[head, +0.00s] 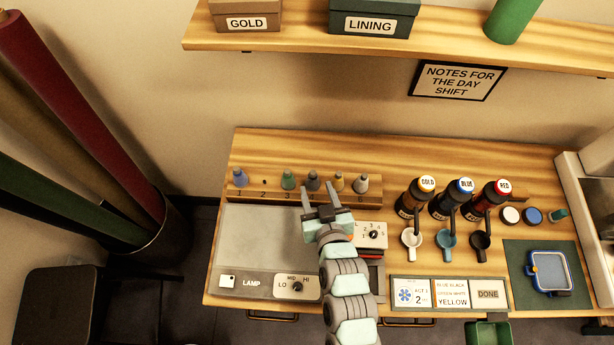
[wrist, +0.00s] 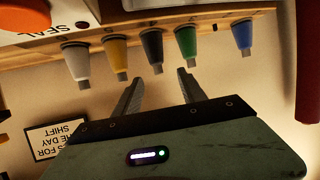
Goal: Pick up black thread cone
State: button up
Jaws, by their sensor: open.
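The black thread cone (head: 313,179) stands on the wooden rack (head: 210,195) at the back of the table, between a green cone (head: 288,179) and a yellow cone (head: 339,180). My gripper (head: 318,188) is open and empty, its fingers pointing toward the rack just in front of the black cone. The wrist view is upside down. There the black cone (wrist: 152,46) lies just beyond the gap between the fingertips (wrist: 160,77), apart from them. Its wide base is on the rack. In the head view the fingers rise close to the cone's sides.
A blue cone (head: 240,177) and a grey cone (head: 361,183) share the rack; position 2 holds no cone. Left of my arm is a lamp panel (head: 262,240). Right are a dial box (head: 371,235), dark bottles (head: 411,198) and small cups (head: 411,238). A shelf (head: 400,45) overhangs behind.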

aim_at(313, 179)
jog(key=x, duration=1)
jog(key=shift+w+d+f, duration=0.1)
jog(key=shift+w, duration=0.2)
grip_shut()
